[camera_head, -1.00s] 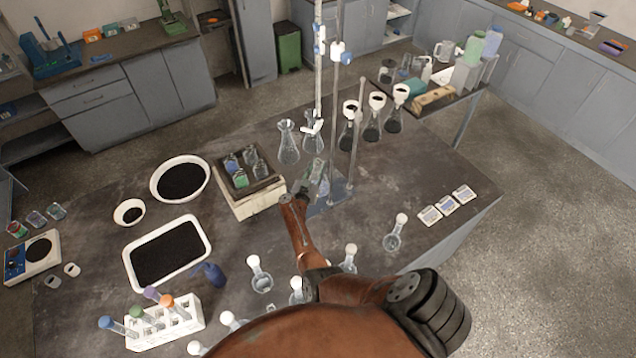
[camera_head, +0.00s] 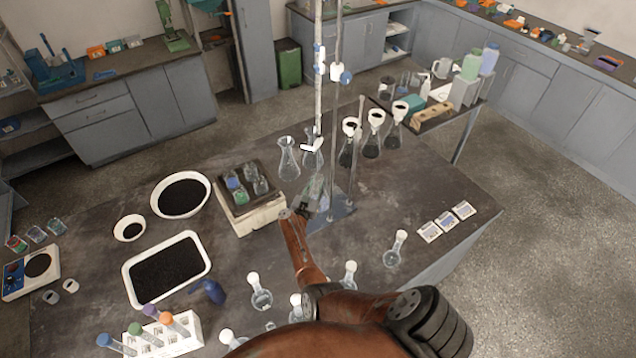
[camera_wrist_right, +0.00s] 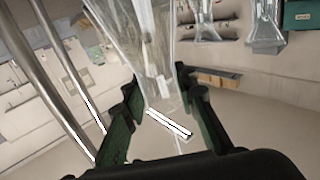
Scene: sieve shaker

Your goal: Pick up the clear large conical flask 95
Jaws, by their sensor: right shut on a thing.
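A clear conical flask (camera_wrist_right: 150,45) fills the upper middle of the right wrist view, its narrow part between the dark green fingers. My right gripper (camera_wrist_right: 160,120) is shut on this flask. A white, dark-edged strip crosses the glass between the fingers. In the head view my right gripper (camera_head: 312,197) is beside the metal stand, and the held flask is hard to make out there. Two other clear conical flasks, a left one (camera_head: 289,163) and a right one (camera_head: 312,152), stand behind it on the table. My left gripper is out of view.
Metal stand rods (camera_head: 337,120) rise close to the right gripper and also show in the wrist view (camera_wrist_right: 62,75). A box with small bottles (camera_head: 250,215) is to the left. Dark-filled flasks (camera_head: 372,140) stand behind right. The table's right part is mostly clear.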

